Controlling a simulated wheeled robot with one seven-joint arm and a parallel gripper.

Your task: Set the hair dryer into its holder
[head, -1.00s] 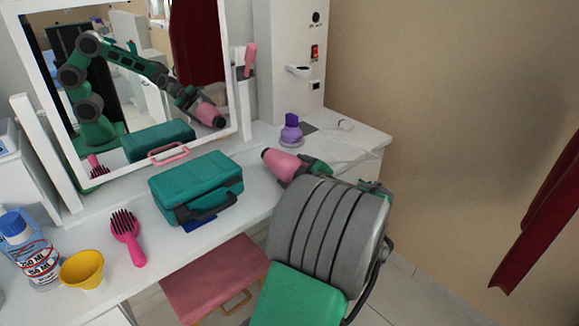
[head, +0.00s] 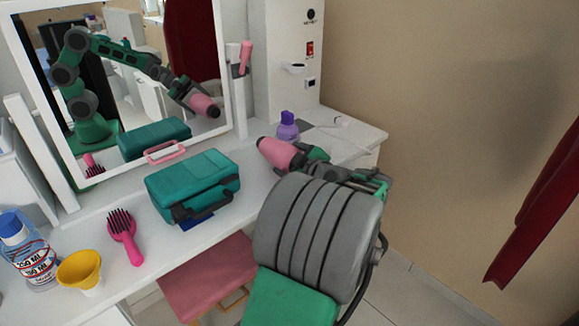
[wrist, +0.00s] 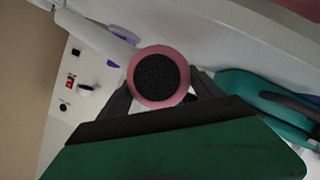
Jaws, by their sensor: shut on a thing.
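The pink hair dryer (head: 277,152) with a dark nozzle is in my gripper (head: 304,162), above the white dressing table, its nozzle pointing left. In the wrist view the dryer's round dark mesh end (wrist: 160,78) faces the camera between the fingers, and my gripper (wrist: 164,98) is shut on it. The dryer is apart from the holder, lower and nearer. The dryer's grip is mostly hidden.
A teal case (head: 190,184), a pink brush (head: 124,238), a yellow cup (head: 79,268) and a blue-capped bottle (head: 27,246) stand left. The mirror (head: 225,60) rises behind. A pink stool (head: 210,278) is below.

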